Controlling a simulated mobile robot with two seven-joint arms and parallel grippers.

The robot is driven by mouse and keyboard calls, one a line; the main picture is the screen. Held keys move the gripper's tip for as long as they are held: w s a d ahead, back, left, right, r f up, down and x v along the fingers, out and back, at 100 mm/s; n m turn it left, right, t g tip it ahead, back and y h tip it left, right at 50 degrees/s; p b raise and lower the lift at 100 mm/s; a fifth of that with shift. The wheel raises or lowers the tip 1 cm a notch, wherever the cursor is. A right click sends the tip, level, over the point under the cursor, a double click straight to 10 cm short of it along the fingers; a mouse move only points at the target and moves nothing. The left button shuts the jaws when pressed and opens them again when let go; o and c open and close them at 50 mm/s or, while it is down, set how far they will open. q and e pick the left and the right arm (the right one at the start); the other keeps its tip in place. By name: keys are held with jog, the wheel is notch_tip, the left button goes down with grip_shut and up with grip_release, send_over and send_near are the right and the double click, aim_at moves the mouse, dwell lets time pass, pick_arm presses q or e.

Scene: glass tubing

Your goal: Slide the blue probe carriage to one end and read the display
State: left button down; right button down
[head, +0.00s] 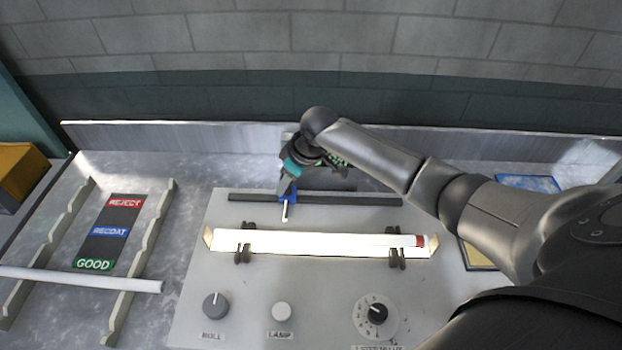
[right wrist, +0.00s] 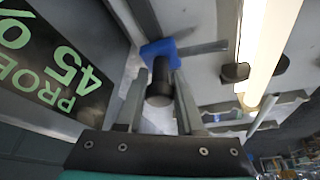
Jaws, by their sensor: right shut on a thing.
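The blue probe carriage (head: 288,197) sits on the dark rail (head: 350,200), left of its middle. A thin white probe (head: 285,212) points from it toward the lit tube. My right gripper (head: 286,185) is at the carriage from behind. In the right wrist view, its fingers (right wrist: 160,90) are shut on the dark knob (right wrist: 160,75) of the blue carriage (right wrist: 162,50). The display (right wrist: 50,65) there reads "45 %" under a partly cut "PROBE" label. In the head view, my right arm mostly hides the display. My left gripper is not in view.
A lit white tube (head: 310,243) with a red end rests on dark rollers in front of the rail. Another tube (head: 80,279) lies across the left rack.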

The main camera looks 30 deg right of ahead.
jog(key=w+a, duration=0.1)
jog(key=a, duration=0.2)
jog(key=w+a, duration=0.1)
jog(key=shift+w+a, duration=0.15)
jog(key=shift+w, duration=0.15)
jog(key=c, duration=0.5)
grip_release()
jog(key=shift+c, duration=0.2)
jog(key=p+v, duration=0.1)
jog(key=v, duration=1.4)
jog(key=shift+s, duration=0.15)
